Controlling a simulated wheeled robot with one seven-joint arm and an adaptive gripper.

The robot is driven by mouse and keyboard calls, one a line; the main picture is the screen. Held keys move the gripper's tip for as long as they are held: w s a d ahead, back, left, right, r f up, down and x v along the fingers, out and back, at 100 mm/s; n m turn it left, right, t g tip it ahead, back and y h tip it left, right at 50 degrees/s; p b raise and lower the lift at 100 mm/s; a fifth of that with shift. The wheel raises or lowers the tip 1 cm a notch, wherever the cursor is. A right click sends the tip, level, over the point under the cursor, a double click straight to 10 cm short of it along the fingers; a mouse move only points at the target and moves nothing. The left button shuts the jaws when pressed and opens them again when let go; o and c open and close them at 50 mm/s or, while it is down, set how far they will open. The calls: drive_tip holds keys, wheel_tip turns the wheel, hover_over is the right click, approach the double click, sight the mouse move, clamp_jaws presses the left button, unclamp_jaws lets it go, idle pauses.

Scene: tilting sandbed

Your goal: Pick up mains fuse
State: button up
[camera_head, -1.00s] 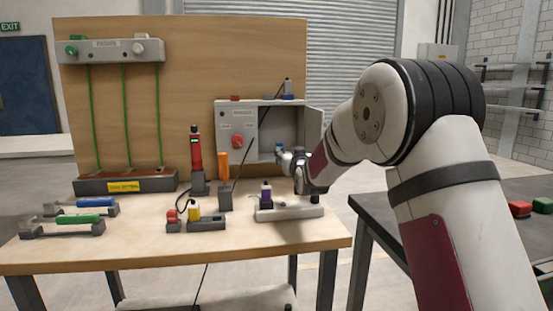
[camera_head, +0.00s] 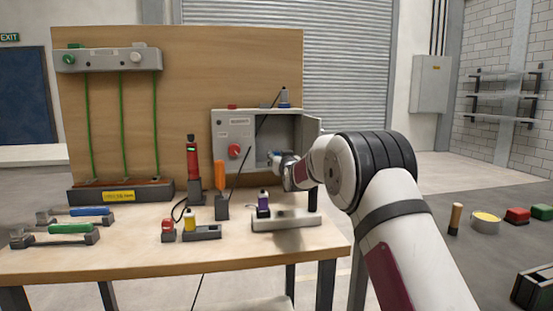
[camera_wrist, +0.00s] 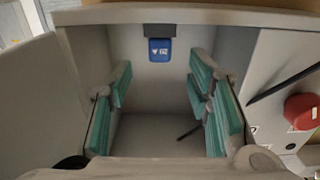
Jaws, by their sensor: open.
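In the wrist view, a blue block with a white marking (camera_wrist: 160,50) sits in a dark holder inside a grey cabinet; it looks like the mains fuse, though I cannot read the marking. My gripper (camera_wrist: 160,72) is open, its teal-padded fingers spread to either side of the block's line. Nothing is between the pads, and the block appears beyond the fingertips. In the head view, my gripper (camera_head: 280,163) is at the opening of the cabinet (camera_head: 233,150). The fuse cannot be made out clearly there.
A red knob (camera_head: 234,151) is on the cabinet front, with a black cable (camera_head: 243,155) passing nearby. The cabinet's open door (camera_head: 312,138) is on the right. A purple-bodied item (camera_head: 263,203) on a pale block stands below my arm. The wooden bench front is clear.

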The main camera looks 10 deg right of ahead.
sight(277, 153)
drive_tip(key=shift+w+r+b, duration=0.1)
drive_tip(key=shift+w+b, duration=0.2)
drive_tip(key=shift+w, duration=2.05)
clamp_jaws()
